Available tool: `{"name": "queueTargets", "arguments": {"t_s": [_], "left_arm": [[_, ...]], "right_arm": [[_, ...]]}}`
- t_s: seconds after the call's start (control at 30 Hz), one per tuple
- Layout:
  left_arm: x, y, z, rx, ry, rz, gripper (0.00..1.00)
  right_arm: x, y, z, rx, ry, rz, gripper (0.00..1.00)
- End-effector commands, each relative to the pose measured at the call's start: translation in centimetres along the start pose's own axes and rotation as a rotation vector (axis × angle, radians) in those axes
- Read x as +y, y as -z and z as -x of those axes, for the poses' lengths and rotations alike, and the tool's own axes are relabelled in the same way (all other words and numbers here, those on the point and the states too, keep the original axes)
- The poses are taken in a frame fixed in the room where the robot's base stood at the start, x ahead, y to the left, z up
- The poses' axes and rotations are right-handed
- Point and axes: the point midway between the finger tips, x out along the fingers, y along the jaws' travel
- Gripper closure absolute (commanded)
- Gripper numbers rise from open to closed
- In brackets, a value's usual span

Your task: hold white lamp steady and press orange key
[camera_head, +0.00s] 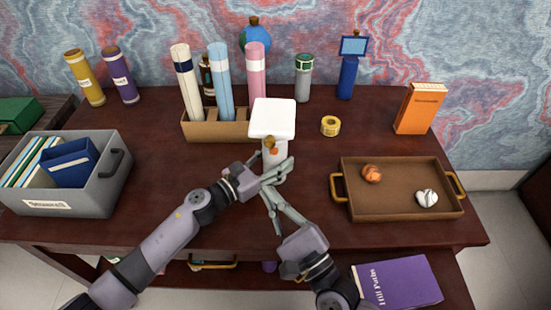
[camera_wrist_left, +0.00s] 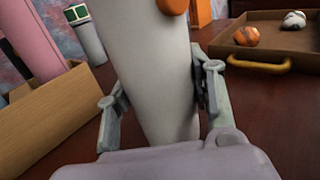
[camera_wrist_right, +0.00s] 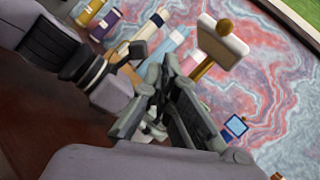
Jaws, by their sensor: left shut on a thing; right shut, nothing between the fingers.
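The white lamp (camera_head: 273,118) stands upright at the middle of the desk, with a white head and a pale body. The orange key (camera_head: 274,151) is on its body below the head; part of it also shows at the top of the left wrist view (camera_wrist_left: 173,5). My left gripper (camera_head: 277,169) is shut around the lamp's lower body, one finger on each side. My right gripper (camera_head: 267,193) is shut and empty, just in front of the left gripper and below the key. In the right wrist view the lamp head (camera_wrist_right: 222,42) shows beyond the fingers; the key is not clearly seen there.
A cardboard holder (camera_head: 215,131) with several rolled tubes stands behind left. A brown tray (camera_head: 400,203) with two small balls lies to the right. A grey bin (camera_head: 95,195) is at left.

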Motion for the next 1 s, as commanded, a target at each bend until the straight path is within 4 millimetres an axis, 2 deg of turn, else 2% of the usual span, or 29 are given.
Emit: {"name": "queueTargets", "arguments": {"t_s": [0.2, 0.37, 0.8, 1.0], "left_arm": [[0.0, 0.0, 0.0, 0.000, 0.000, 0.000, 0.96], [0.0, 0.0, 0.0, 0.000, 0.000, 0.000, 0.96], [0.0, 0.0, 0.0, 0.000, 0.000, 0.000, 0.96], [0.0, 0.0, 0.0, 0.000, 0.000, 0.000, 0.96]], "right_arm": [[0.2, -0.3, 0.1, -0.023, -0.054, -0.108, 1.00], [-0.1, 0.2, -0.5, -0.025, -0.059, -0.120, 1.00], [-2.5, 3.4, -4.9, -0.025, -0.059, -0.118, 1.00], [-3.1, 4.2, -6.0, -0.024, -0.058, -0.121, 1.00]]}}
